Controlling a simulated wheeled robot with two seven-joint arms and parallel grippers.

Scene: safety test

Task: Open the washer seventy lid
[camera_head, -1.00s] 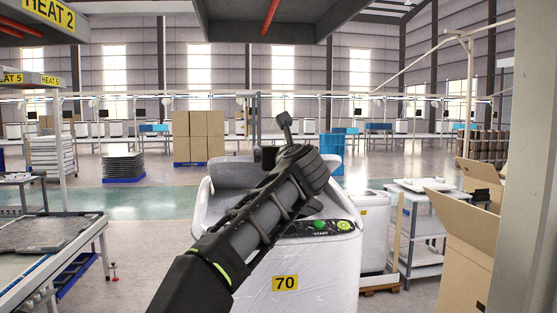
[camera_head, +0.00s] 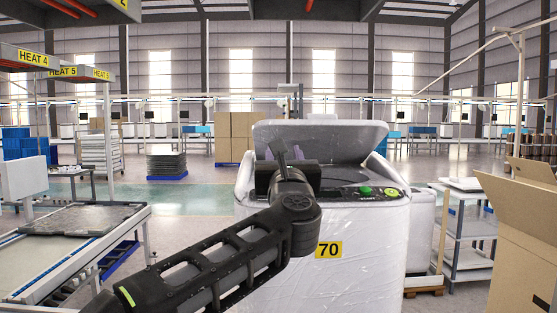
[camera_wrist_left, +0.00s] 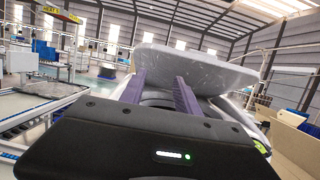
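The white washer (camera_head: 375,235) with the yellow number 70 label (camera_head: 328,249) stands in the middle of the head view. Its grey lid (camera_head: 330,138) is raised and tilted back, with the dark opening showing below it. My left gripper (camera_head: 280,152) is in front of the lid, over the washer's left part. In the left wrist view, its two purple fingers (camera_wrist_left: 158,88) are apart with nothing held between them. The lid (camera_wrist_left: 205,72) rises beyond the fingers; whether they touch it I cannot tell. My right gripper is out of view.
A green START button (camera_head: 365,191) is on the washer's front panel. A worktable (camera_head: 75,222) stands at left, with clear floor between it and the washer. A cart (camera_head: 465,230) and an open cardboard box (camera_head: 520,235) stand at right.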

